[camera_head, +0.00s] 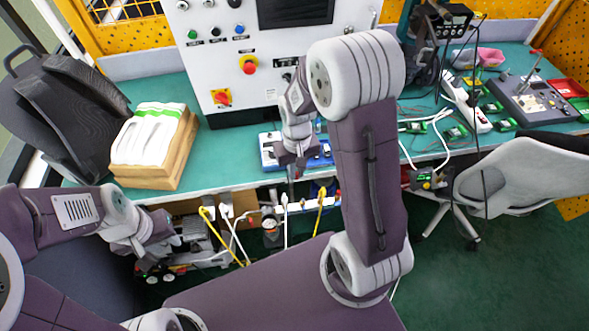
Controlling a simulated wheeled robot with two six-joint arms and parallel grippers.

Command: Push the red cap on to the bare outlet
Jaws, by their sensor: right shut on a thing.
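My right gripper (293,168) points down at the front edge of the bench, in front of a blue-and-white unit (268,150). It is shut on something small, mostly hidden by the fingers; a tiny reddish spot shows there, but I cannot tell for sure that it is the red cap. The bare outlet cannot be made out; my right wrist and forearm cover part of that area. My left gripper (165,258) hangs low at the left, below the bench front, apart from the unit. Its fingers are too unclear to tell if they are open or shut.
A white control panel (222,60) with buttons stands behind the unit. A stack of white parts on a wooden block (152,145) sits left on the green bench (222,163). Cables and plugs hang below its front. A grey chair (520,178) stands right. Some bench is clear beside the block.

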